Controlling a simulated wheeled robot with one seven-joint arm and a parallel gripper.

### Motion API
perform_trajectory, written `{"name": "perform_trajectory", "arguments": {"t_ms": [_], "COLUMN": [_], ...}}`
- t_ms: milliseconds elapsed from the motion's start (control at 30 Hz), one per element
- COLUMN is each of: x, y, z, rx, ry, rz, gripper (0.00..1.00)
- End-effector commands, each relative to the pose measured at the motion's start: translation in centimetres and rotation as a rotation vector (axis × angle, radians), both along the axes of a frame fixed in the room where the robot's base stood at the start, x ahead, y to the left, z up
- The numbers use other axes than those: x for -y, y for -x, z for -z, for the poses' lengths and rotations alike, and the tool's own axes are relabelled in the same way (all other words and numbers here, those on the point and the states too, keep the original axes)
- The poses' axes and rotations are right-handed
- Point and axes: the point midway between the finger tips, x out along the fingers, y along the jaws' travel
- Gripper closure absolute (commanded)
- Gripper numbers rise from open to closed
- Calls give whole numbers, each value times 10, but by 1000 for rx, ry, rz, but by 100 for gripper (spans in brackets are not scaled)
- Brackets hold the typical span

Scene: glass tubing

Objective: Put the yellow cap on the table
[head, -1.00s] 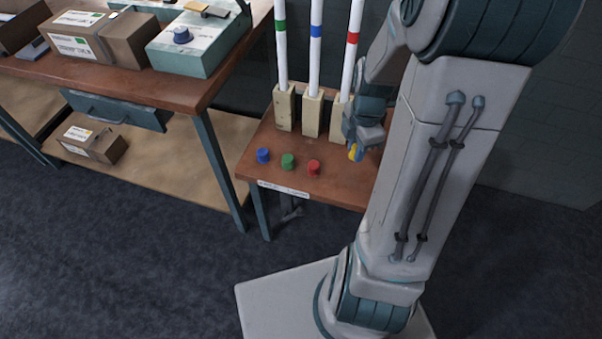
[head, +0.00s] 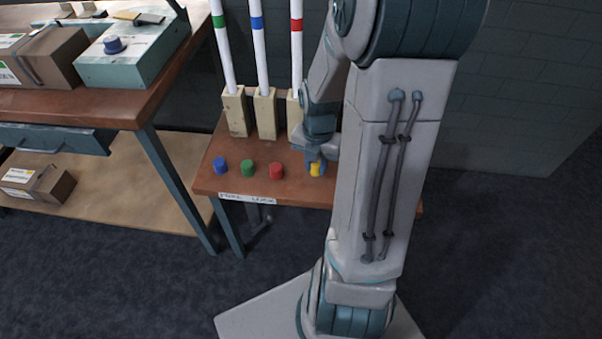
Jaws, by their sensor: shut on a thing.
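The yellow cap (head: 316,170) is between the fingers of my gripper (head: 315,163), which is shut on it. The cap is low at the front right of the small brown table (head: 230,182), to the right of the red cap. Whether its underside touches the tabletop, I cannot tell. My arm hides the table's right part.
A blue cap (head: 220,166), a green cap (head: 248,168) and a red cap (head: 276,171) stand in a row on the table. Behind them, wooden blocks (head: 265,115) hold upright white tubes with coloured bands. A workbench (head: 130,105) with boxes stands at the left.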

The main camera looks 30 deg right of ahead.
Motion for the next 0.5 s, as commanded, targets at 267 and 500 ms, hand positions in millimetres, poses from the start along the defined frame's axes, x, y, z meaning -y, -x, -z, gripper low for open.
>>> {"name": "perform_trajectory", "arguments": {"t_ms": [267, 500], "x": [-9, -10], "y": [-37, -38], "z": [24, 48], "rx": [-1, -3], "ry": [0, -1], "rz": [1, 0], "gripper": [97, 97]}}
